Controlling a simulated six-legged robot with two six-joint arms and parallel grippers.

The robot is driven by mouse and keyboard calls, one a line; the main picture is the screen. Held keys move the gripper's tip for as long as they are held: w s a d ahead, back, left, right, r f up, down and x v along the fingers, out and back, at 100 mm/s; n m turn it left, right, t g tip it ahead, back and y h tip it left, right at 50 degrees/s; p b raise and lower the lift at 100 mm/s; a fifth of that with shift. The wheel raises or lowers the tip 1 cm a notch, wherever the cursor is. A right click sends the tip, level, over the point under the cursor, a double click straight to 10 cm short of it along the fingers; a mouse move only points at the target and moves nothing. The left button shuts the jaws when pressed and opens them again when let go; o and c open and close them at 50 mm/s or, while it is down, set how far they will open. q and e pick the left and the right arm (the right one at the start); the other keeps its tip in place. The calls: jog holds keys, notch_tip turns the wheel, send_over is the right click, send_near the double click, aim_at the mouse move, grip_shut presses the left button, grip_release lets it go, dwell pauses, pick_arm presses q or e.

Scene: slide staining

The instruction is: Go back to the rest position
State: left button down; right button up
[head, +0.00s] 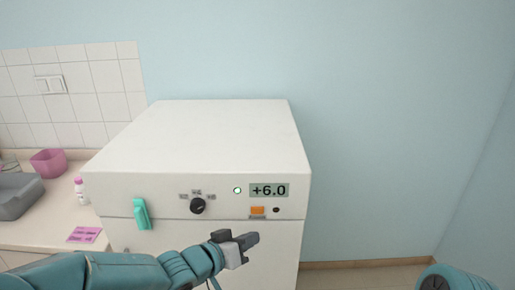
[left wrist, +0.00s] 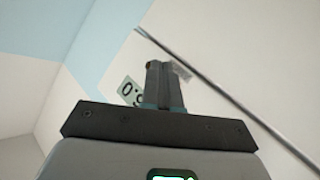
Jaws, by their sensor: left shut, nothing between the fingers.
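My left gripper (head: 250,240) is in front of the white machine (head: 210,135), just below its control panel, shut and empty. In the left wrist view its closed fingers (left wrist: 165,84) point at the machine's front, and they hide part of the panel. The panel has a display (head: 269,190) reading +6.0, a lit green indicator (head: 237,190), a black knob (head: 198,206) and an orange switch (head: 257,210). A teal handle (head: 141,213) is at the left of the door, which looks closed. My right gripper is not in view; only a teal part of my body shows at the bottom right.
At the left is a counter (head: 35,233) with a grey basin (head: 17,196), a pink container (head: 48,162), a small bottle (head: 80,190) and a pink note (head: 84,235). The floor to the right of the machine is clear up to the blue wall (head: 390,130).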

pick_arm(q)
jog(key=s+a+f+n+g+y, duration=0.1)
jog(key=s+a+f+n, duration=0.15)
jog(key=f, duration=0.55)
jog(key=s+a+f+n+g+y, duration=0.1)
jog(key=s+a+f+g, duration=0.15)
jog(key=f, duration=0.55)
jog(key=s+a+f+n+g+y, duration=0.1)
jog(key=s+a+f+n, duration=0.15)
jog(key=f, duration=0.55)
jog(key=s+a+f+g+y, duration=0.1)
jog(key=s+f+g, duration=0.2)
jog(key=s, duration=0.7)
jog(key=s+a+f+m+g+y, duration=0.1)
jog(key=s+f+g, duration=0.2)
jog(key=s+f, duration=0.3)
jog(key=s, duration=0.4)
jog(key=shift+s+a+f+y, duration=0.2)
jog(key=shift+s+f+y, duration=0.1)
jog(key=shift+s+f, duration=0.1)
